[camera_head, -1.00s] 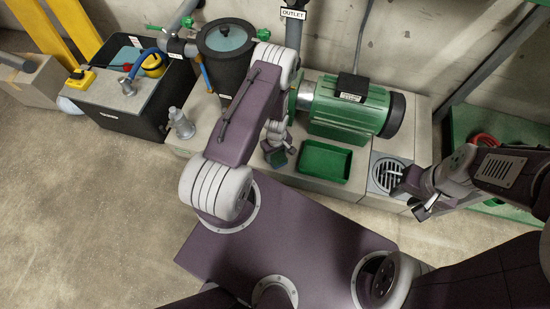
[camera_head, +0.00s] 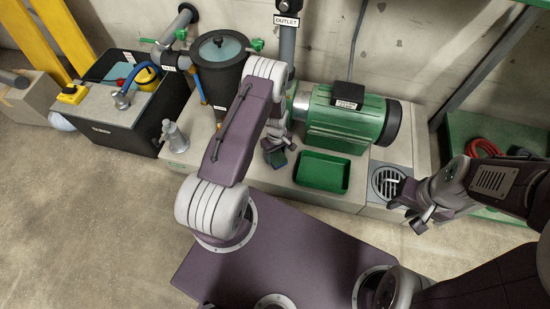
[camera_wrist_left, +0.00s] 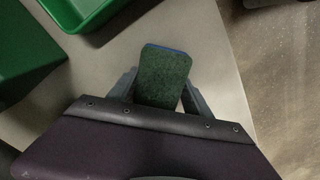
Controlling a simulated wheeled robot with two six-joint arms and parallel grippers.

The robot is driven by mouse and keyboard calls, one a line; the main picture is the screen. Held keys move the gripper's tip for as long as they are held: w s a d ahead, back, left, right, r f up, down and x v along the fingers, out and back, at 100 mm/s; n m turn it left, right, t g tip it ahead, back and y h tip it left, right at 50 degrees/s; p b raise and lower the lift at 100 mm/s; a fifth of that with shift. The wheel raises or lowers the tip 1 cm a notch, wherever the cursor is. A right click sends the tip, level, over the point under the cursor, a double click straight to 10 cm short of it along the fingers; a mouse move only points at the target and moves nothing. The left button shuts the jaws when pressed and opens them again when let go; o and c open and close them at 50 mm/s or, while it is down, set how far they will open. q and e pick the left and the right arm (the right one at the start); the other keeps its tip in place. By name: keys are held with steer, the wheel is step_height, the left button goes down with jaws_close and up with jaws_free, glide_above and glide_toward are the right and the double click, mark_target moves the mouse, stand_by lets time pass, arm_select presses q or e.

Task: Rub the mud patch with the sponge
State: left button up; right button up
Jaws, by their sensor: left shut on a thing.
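The sponge (camera_wrist_left: 163,78) is green with a blue edge and shows between the two fingers of my left gripper (camera_wrist_left: 158,92) in the left wrist view. My left gripper (camera_head: 277,155) is shut on it, low over the pale plinth, just left of the green tray. In the head view only a small part of the sponge (camera_head: 279,159) shows under the gripper. I cannot make out a mud patch in either view. My right gripper (camera_head: 424,217) is at the right, in front of the round drain grate, with no object seen in it; its finger gap is unclear.
The empty green tray (camera_head: 322,172) and green pump motor (camera_head: 345,120) stand on the plinth (camera_head: 307,201). A dark strainer pot (camera_head: 221,80) stands left of my left arm. A grey valve piece (camera_head: 173,138) is at the plinth's left end, and a black tub (camera_head: 125,135) stands beyond.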

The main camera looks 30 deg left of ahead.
mark_target(273, 170)
arm_select(q)
steer(key=shift+w+a+r+p, duration=0.2)
steer(key=shift+w+r, duration=0.2)
steer(key=shift+w, duration=0.1)
steer(key=shift+w+a+r+p, duration=0.15)
steer(key=shift+w+r, duration=0.25)
steer(key=shift+w, duration=0.1)
steer(key=shift+f, duration=0.1)
steer(key=shift+s, duration=0.1)
steer(key=shift+s+d+p, duration=0.15)
steer(key=shift+s+p, duration=0.2)
steer(key=shift+p, duration=0.45)
steer(key=shift+s+d+p, duration=0.2)
steer(key=shift+s+p, duration=0.3)
steer(key=shift+p, duration=0.1)
steer(key=shift+s+f, duration=0.1)
steer(key=shift+s, duration=0.2)
steer(key=shift+s+d+f, duration=0.1)
steer(key=shift+s+f, duration=0.1)
steer(key=shift+s, duration=0.05)
steer(key=s+p, duration=0.1)
steer(key=s+d+p, duration=0.1)
steer(key=s, duration=0.1)
steer(key=shift+s, duration=0.25)
steer(key=shift+s+f, duration=0.2)
steer(key=shift+s, duration=0.15)
